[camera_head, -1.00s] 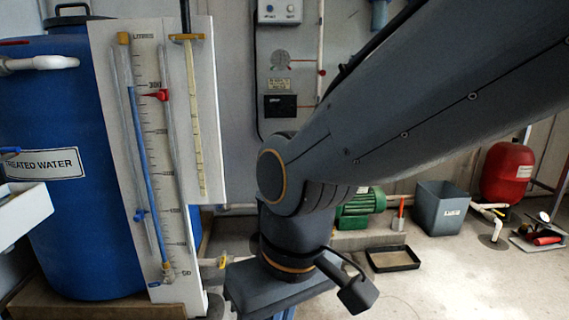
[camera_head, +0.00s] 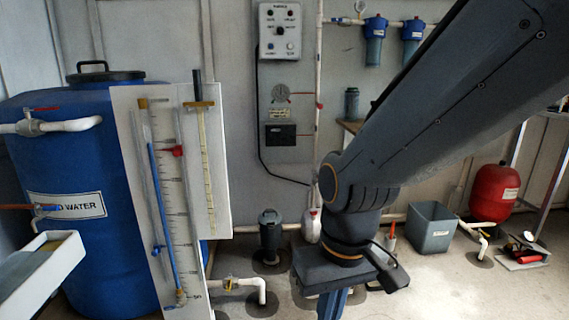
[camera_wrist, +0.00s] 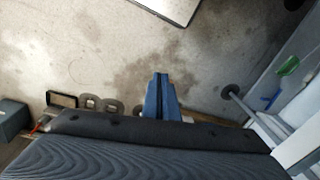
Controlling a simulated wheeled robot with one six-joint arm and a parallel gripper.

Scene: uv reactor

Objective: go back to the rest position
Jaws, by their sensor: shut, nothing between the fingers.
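My gripper (camera_head: 332,304) hangs from the wrist in the lower middle of the head view, its blue fingers cut off by the bottom edge. In the wrist view its two blue fingers (camera_wrist: 161,97) are together with nothing between them, over bare floor. My arm comes in from the upper right and bends down at the wrist. No task object is named, and the gripper touches nothing that I can see.
A blue treated-water tank (camera_head: 95,255) with a gauge board (camera_head: 165,210) stands at left. A control box (camera_head: 280,32) hangs on the wall. A grey bin (camera_head: 431,228) and red vessel (camera_head: 494,192) stand at right. Grey floor (camera_head: 450,285) is open at lower right.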

